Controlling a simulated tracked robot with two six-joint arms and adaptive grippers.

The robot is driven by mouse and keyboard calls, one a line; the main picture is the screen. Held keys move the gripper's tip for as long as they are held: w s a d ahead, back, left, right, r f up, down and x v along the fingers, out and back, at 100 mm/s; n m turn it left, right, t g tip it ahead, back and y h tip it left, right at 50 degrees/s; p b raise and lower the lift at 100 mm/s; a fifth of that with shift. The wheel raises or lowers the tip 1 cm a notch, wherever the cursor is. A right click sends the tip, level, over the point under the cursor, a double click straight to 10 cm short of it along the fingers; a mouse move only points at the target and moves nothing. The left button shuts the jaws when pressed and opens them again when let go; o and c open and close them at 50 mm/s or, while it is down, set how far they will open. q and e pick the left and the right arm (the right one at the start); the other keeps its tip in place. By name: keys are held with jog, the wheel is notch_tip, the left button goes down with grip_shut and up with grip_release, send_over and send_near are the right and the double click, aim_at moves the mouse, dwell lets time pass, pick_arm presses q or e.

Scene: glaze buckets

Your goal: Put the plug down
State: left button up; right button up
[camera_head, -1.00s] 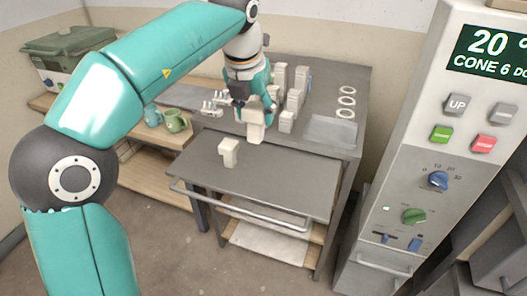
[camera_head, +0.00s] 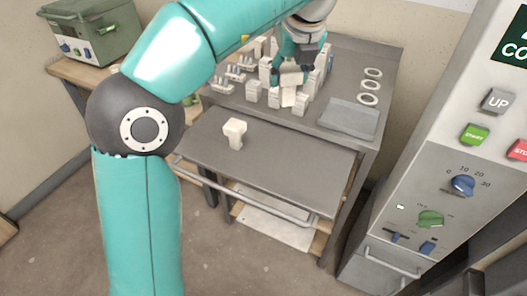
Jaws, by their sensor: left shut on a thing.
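My left gripper (camera_head: 291,75) is over the back part of the grey cart, among several white plugs. It is shut on a white plug (camera_head: 289,97), which is below its fingers. Whether this plug touches the cart top cannot be told. Another white plug (camera_head: 235,132) stands alone on the pulled-out grey shelf (camera_head: 285,170), nearer to me. My right gripper is not in view.
White plugs stand close around the gripper, such as one at its left (camera_head: 253,92). A grey flat tray (camera_head: 348,118) and several white rings (camera_head: 369,86) lie to the right. A kiln control panel (camera_head: 440,190) stands at the right. Most of the shelf is clear.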

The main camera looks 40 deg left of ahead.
pick_arm(q)
jog(key=shift+f+n, duration=0.1)
jog(key=shift+n, duration=0.3)
jog(key=shift+f+b, duration=2.85)
jog(key=shift+f, duration=7)
jog(key=o, duration=1.2)
jog(key=shift+r, duration=0.1)
